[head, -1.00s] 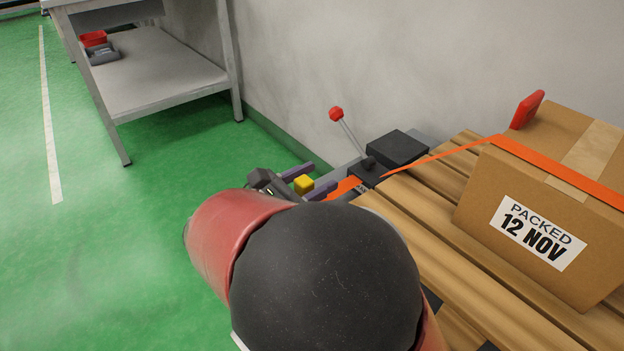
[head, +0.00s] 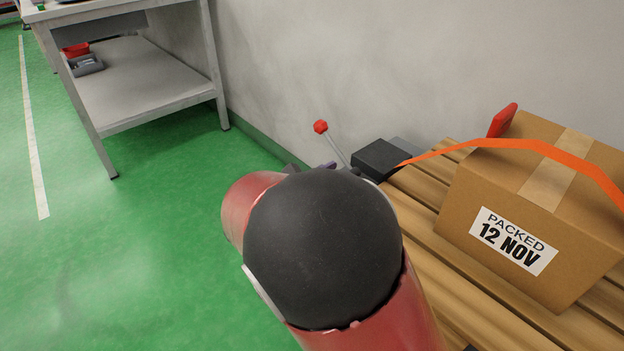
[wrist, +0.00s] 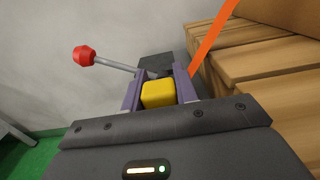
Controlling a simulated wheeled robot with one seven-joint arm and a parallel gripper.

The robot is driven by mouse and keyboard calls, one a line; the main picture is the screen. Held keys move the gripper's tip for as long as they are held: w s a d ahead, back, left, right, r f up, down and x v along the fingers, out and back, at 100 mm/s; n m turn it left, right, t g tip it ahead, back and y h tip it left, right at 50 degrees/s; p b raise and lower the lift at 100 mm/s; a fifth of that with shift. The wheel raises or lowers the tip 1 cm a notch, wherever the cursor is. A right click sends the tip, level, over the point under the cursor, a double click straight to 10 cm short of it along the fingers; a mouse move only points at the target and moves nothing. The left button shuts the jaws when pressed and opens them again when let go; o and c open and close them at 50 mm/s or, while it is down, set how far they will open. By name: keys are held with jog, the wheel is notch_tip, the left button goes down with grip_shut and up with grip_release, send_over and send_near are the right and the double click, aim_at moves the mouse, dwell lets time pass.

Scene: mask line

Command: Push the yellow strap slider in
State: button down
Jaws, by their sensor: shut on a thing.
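The yellow strap slider (wrist: 158,93) sits between the two purple fingers of my gripper (wrist: 160,78) in the wrist view. My gripper is shut on it. In the head view my arm hides the slider and nearly all of the gripper. The orange strap (head: 440,154) runs over the box from behind the black block (head: 377,160). It arches up off the box top at the right. The strap also shows in the wrist view (wrist: 213,38). How far in the slider sits cannot be told.
A lever with a red knob (head: 320,127) stands beside the black block, close to my gripper. The carton (head: 530,210) with a red piece (head: 502,120) rests on wooden slats (head: 425,187). A grey wall is behind. A shelved bench (head: 150,90) stands at left over open green floor.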

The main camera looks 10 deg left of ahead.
jog(key=shift+w+d, duration=0.2)
jog(key=shift+w, duration=0.05)
jog(key=c, duration=1.1)
grip_release()
jog(key=shift+w+d, duration=0.1)
jog(key=v, duration=0.8)
